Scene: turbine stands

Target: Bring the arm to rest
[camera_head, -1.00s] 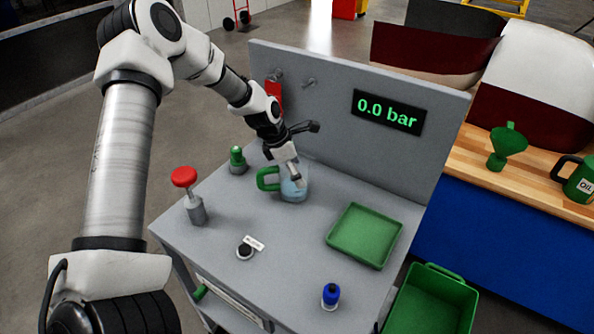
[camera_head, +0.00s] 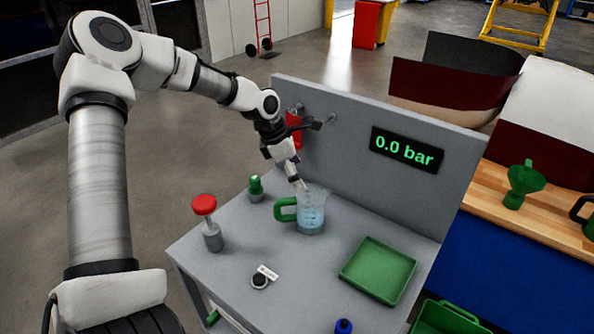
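My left arm comes in from the left and reaches over the grey stand (camera_head: 225,275). Its gripper (camera_head: 301,184) points down at the rim of a clear jug (camera_head: 312,215) with a green handle and bluish liquid inside. The fingertips overlap the jug's top edge in this view; I cannot tell whether they touch it. The fingers look narrow and I cannot make out a gap between them. The jug stands upright on the stand, in front of the grey back panel (camera_head: 345,165). My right gripper is not in view.
On the stand are a red-topped plunger (camera_head: 204,205), a green-capped part (camera_head: 255,187), a small black knob (camera_head: 260,282), a green tray (camera_head: 378,268) and a blue-capped bottle (camera_head: 343,326). The panel's display (camera_head: 406,148) reads 0.0 bar. A green funnel (camera_head: 524,183) stands on the right bench.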

